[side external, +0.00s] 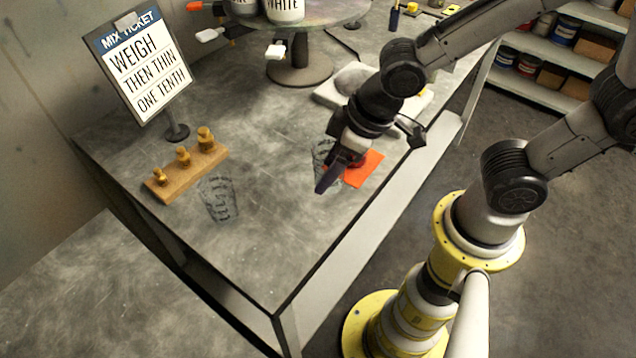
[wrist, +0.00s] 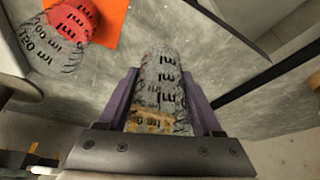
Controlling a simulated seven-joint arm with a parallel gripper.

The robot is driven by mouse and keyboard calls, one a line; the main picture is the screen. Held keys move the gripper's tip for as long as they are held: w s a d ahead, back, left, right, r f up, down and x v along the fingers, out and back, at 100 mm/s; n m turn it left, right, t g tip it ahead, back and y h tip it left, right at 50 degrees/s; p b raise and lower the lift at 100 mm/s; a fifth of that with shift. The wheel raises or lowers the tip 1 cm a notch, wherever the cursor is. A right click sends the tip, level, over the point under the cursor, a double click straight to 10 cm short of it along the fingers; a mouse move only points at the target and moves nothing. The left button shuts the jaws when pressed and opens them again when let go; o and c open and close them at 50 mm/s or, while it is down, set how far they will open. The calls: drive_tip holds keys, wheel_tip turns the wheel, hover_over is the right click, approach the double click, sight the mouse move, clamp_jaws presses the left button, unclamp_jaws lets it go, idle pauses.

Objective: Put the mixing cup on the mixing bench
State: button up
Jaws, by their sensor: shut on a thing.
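My gripper (side external: 332,168) is over the front part of the grey bench (side external: 265,240). In the wrist view, my gripper (wrist: 160,105) is shut on a clear cup (wrist: 160,75) with black ml marks, between its purple fingers. A brownish patch shows at the cup's near end. The held cup (side external: 321,152) is partly hidden by a finger in the side view; I cannot tell whether it touches the bench. Another clear marked cup (side external: 221,200) stands on the bench to the left. The wrist view also shows a marked cup (wrist: 38,50) with a red part, by an orange mat (wrist: 108,22).
The orange mat (side external: 366,172) lies beside my gripper. A wooden block with brass weights (side external: 187,170), a mix ticket sign (side external: 140,68), a pale scale (side external: 330,97) and a round stand with cans (side external: 300,68) are also on the bench.

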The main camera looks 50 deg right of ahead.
drive_tip(key=shift+w+a+f, duration=0.2)
drive_tip(key=shift+w+f, duration=0.2)
drive_tip(key=shift+f, duration=0.1)
drive_tip(key=shift+w+a+f, duration=0.15)
drive_tip(key=shift+w+f, duration=0.2)
drive_tip(key=shift+f, duration=0.1)
drive_tip(key=shift+w+a+f, duration=0.1)
drive_tip(key=shift+w+f, duration=0.05)
drive_tip(key=shift+f, duration=1.6)
drive_tip(key=shift+f, duration=0.1)
drive_tip(key=o, duration=1.3)
